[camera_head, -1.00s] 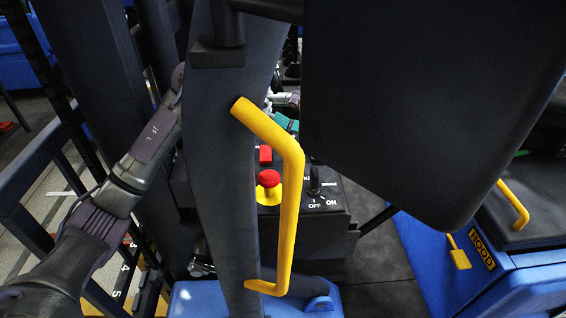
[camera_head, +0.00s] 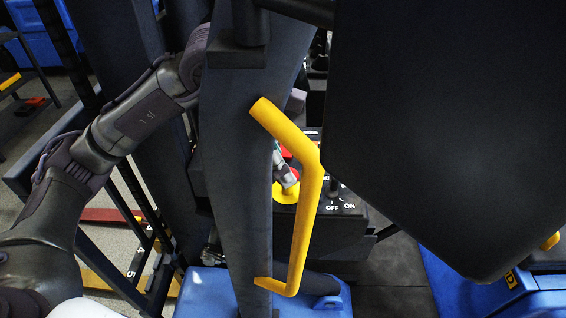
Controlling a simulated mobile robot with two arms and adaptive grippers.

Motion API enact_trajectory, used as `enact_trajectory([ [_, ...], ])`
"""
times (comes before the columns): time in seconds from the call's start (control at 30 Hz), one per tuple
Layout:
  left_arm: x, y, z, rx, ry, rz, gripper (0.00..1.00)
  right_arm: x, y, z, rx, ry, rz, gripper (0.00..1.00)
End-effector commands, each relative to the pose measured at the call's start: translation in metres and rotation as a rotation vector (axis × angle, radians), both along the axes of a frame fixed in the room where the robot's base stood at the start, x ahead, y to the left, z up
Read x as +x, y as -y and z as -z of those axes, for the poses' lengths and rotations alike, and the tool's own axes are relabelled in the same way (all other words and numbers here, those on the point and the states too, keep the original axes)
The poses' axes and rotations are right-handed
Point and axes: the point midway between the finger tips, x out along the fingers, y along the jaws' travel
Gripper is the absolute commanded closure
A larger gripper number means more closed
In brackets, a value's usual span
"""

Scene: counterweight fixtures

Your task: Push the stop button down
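The stop button stands on a dark control box (camera_head: 345,222). Its yellow base (camera_head: 285,196) shows behind the yellow handle, and its red cap is mostly hidden by my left gripper. My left gripper (camera_head: 284,174), grey with a teal part, is at the cap, just above the yellow base. I cannot tell whether it touches the cap or whether the cap is pressed. The dark post and yellow handle hide much of the gripper, so its opening is unclear. My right gripper is not in view.
A yellow handle (camera_head: 309,200) on a dark post (camera_head: 232,170) stands in front of the box. A large dark panel (camera_head: 440,120) fills the upper right. An OFF/ON switch (camera_head: 336,188) sits right of the button. Blue equipment lies below.

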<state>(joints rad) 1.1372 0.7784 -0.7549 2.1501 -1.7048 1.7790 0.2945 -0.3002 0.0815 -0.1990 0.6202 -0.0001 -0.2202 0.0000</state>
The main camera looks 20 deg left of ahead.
Motion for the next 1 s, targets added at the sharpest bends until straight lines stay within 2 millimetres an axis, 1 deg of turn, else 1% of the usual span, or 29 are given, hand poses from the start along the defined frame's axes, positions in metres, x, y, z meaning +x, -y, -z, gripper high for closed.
enact_trajectory([
  [0.03,0.001,0.002,0.005,0.000,-0.005,0.001,0.32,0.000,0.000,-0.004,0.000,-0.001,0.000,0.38],
  [0.2,0.005,0.007,0.019,-0.001,-0.003,0.001,0.32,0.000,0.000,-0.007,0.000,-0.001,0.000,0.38],
  [0.5,0.006,0.007,0.021,-0.002,0.001,0.000,0.32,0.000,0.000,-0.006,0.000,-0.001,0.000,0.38],
  [0.77,0.006,0.007,0.021,-0.002,-0.001,0.001,0.76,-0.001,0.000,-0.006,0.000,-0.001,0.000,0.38],
  [0.9,0.006,0.007,0.021,-0.001,0.000,0.000,0.99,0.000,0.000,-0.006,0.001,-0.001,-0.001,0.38],
  [1.0,0.006,0.007,0.021,-0.001,0.000,0.000,1.00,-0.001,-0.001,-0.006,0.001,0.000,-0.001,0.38],
])
